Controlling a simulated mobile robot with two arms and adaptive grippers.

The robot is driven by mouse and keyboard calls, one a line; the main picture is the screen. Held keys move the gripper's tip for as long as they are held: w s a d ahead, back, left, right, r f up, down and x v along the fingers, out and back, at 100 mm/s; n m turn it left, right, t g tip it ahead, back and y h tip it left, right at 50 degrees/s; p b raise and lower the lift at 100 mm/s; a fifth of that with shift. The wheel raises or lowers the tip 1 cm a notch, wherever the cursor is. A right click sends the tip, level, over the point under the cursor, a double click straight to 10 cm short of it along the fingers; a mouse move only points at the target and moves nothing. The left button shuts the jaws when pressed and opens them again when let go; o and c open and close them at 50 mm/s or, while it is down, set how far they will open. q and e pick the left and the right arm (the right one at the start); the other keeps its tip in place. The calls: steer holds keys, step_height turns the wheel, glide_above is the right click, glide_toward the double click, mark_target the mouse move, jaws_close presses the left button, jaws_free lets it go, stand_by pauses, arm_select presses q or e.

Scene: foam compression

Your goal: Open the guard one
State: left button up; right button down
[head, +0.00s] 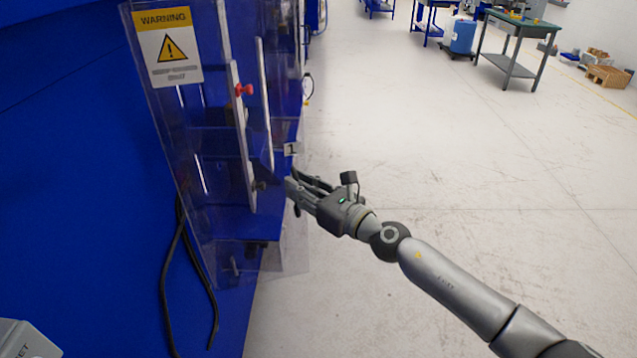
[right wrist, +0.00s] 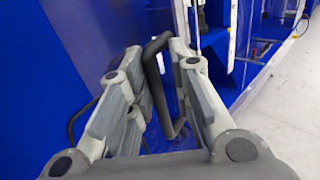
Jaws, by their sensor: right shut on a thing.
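The guard (head: 205,135) is a clear panel with a yellow and white warning sign (head: 168,47), on the front of a blue machine. My right gripper (head: 291,190) is at the guard's right edge, reaching in from the right. In the right wrist view, its fingers (right wrist: 157,55) are closed around a black bar handle (right wrist: 153,68), which passes between them. The handle is mostly hidden behind the fingers in the head view. My left gripper is not in view.
The blue machine body (head: 75,170) fills the left side. A black cable (head: 168,275) hangs below the guard. Open pale floor (head: 450,150) lies to the right. A workbench (head: 512,45) and a blue container (head: 462,36) stand far back.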

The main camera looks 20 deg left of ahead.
steer(key=shift+s+a+r, duration=0.2)
steer(key=shift+s+a, duration=0.25)
steer(key=shift+s, duration=0.05)
steer(key=c, duration=1.5)
jaws_free()
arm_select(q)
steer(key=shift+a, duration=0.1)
arm_select(e)
steer(key=shift+a, duration=0.15)
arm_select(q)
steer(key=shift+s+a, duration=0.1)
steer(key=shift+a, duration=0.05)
arm_select(e)
steer(key=v, duration=1.2)
steer(key=shift+w+d+f, duration=0.15)
steer(key=shift+w+d, duration=0.05)
steer(key=shift+d, duration=0.05)
